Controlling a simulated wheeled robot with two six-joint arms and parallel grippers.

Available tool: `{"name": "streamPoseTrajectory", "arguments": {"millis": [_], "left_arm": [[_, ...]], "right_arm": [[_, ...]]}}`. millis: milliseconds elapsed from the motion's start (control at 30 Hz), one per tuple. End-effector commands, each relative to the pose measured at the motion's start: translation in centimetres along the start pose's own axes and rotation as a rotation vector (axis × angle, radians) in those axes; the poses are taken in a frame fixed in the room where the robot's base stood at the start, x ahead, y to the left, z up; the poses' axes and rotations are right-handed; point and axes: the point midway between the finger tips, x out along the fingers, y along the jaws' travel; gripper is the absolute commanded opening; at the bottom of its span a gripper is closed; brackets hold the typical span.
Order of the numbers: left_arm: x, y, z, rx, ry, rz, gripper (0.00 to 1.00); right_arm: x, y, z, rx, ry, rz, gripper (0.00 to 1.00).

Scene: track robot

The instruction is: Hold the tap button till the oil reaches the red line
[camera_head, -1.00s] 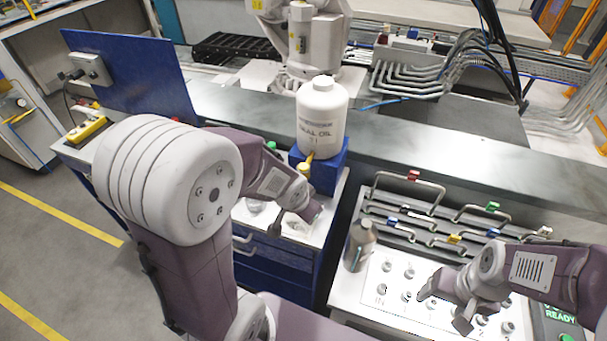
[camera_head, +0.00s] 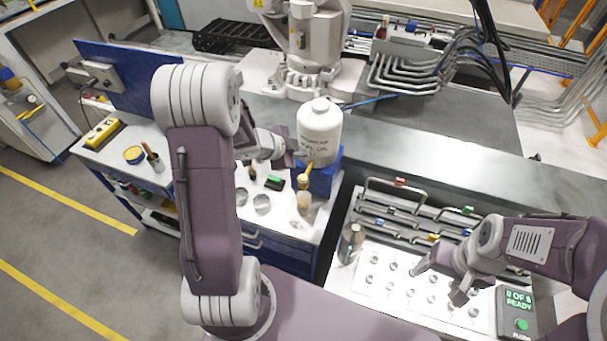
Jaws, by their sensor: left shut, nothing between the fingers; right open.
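A white oil bottle (camera_head: 319,128) stands upright on a blue stand (camera_head: 322,180) on the white worktop. A yellow tap (camera_head: 305,176) sticks out at the front of the stand. A small glass vessel (camera_head: 303,202) with amber-yellow colour in it stands under the tap. I cannot make out a red line or the tap button. My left gripper (camera_head: 296,155) is shut and empty, just left of the bottle's lower part and above the tap. I cannot tell whether it touches anything. My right gripper (camera_head: 436,285) is open and empty above the right panel's pegs.
A dark green item (camera_head: 275,183) and small round cups (camera_head: 261,203) sit left of the vessel. A yellow box (camera_head: 103,132) and a yellow-topped tin (camera_head: 134,155) are further left. A metal flask (camera_head: 351,243) and a rack of bent pipes (camera_head: 415,212) are at right, beside a green-lit display (camera_head: 518,300).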

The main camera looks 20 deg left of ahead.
Motion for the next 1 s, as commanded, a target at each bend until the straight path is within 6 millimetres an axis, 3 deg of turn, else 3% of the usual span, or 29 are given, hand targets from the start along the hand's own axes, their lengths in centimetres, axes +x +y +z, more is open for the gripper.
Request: {"name": "streamPoseTrajectory", "arguments": {"millis": [267,733,1000], "left_arm": [[0.6,0.4,0.4,0.0,0.0,0.0,0.0],[5.0,3.6,3.6,-0.001,0.0,-0.001,0.0],[6.2,4.5,4.5,-0.001,0.0,-0.001,0.0]], "right_arm": [[0.9,0.0,0.1,0.0,0.0,0.0,0.7],[7.4,0.1,0.8,0.0,0.0,0.0,0.7],[8.7,0.2,0.9,0.0,0.0,0.0,0.7]]}}
